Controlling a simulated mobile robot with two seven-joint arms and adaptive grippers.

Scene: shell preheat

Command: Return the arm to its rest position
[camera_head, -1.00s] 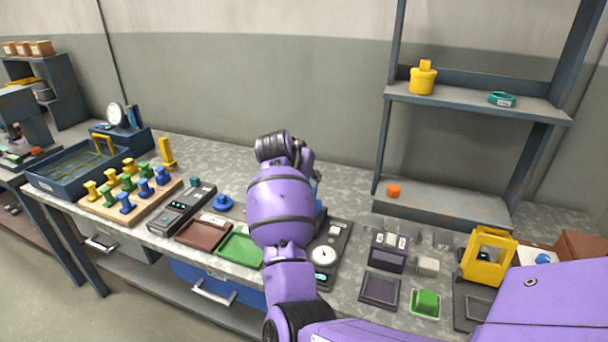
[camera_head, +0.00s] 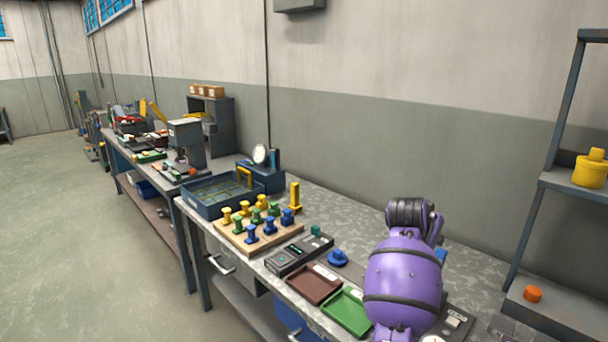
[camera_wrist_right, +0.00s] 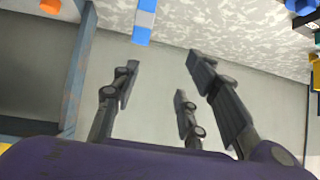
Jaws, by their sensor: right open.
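My right arm (camera_head: 402,285), purple with dark bands, reaches up over the near part of the workbench at the lower right of the head view. Its gripper is hidden behind the arm there. In the right wrist view my right gripper (camera_wrist_right: 160,78) shows its dark fingers spread apart, with nothing between them. The grey wall and the speckled bench top lie beyond the fingers. My left gripper is in neither view.
The bench holds a brown tray (camera_head: 315,284), a green tray (camera_head: 346,312), a blue knob (camera_head: 337,258) and a wooden board (camera_head: 283,236) with several coloured pegs. A shelf post (camera_head: 545,160) stands at right. A blue and white piece (camera_wrist_right: 145,20) shows near the fingers.

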